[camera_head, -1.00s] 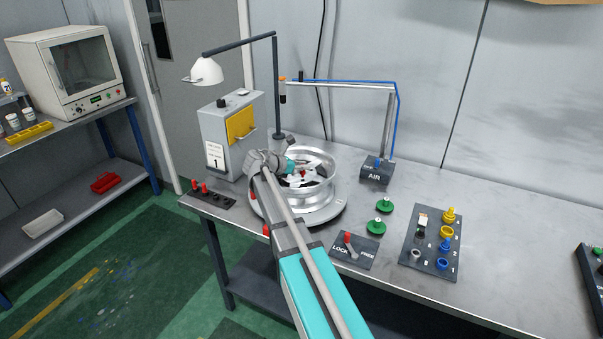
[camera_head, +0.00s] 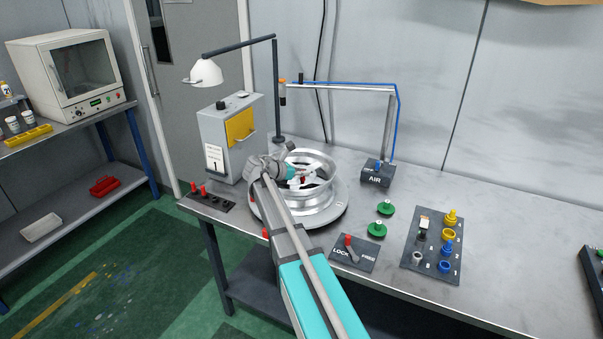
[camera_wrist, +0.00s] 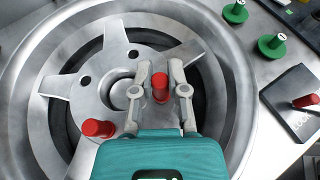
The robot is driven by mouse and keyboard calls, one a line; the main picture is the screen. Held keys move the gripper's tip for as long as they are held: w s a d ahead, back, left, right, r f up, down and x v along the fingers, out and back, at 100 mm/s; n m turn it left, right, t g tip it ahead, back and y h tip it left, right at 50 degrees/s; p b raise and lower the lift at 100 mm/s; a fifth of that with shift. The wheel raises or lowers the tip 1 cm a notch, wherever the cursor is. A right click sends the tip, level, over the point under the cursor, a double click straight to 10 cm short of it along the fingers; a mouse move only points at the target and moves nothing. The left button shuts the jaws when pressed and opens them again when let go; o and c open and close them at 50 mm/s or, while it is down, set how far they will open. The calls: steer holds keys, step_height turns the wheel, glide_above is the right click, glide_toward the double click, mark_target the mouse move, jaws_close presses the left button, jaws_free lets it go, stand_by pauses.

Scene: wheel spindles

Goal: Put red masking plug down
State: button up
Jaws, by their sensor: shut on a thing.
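My gripper (camera_wrist: 161,72) is shut on a red masking plug (camera_wrist: 160,88), with one finger on each side of it. It is over the middle of the silver spoked wheel (camera_wrist: 32,95), near the hub. I cannot tell whether the plug touches the wheel. A second red plug (camera_wrist: 98,128) stands on the wheel to the left.
A black rack (camera_head: 222,203) with red plugs is at the table's left front. A LOCK lever plate (camera_head: 340,260), green knobbed parts (camera_head: 377,231) and a panel of coloured caps (camera_head: 418,266) are right of the wheel. A lamp (camera_head: 205,73) and grey box stand behind.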

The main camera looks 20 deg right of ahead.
steer(key=o, duration=0.7)
steer(key=shift+o, duration=0.2)
steer(key=shift+r, duration=0.2)
steer(key=shift+r+p, duration=0.45)
steer(key=shift+p, duration=0.25)
steer(key=p+v, duration=0.4)
steer(key=v, duration=0.8)
steer(key=shift+f, duration=0.1)
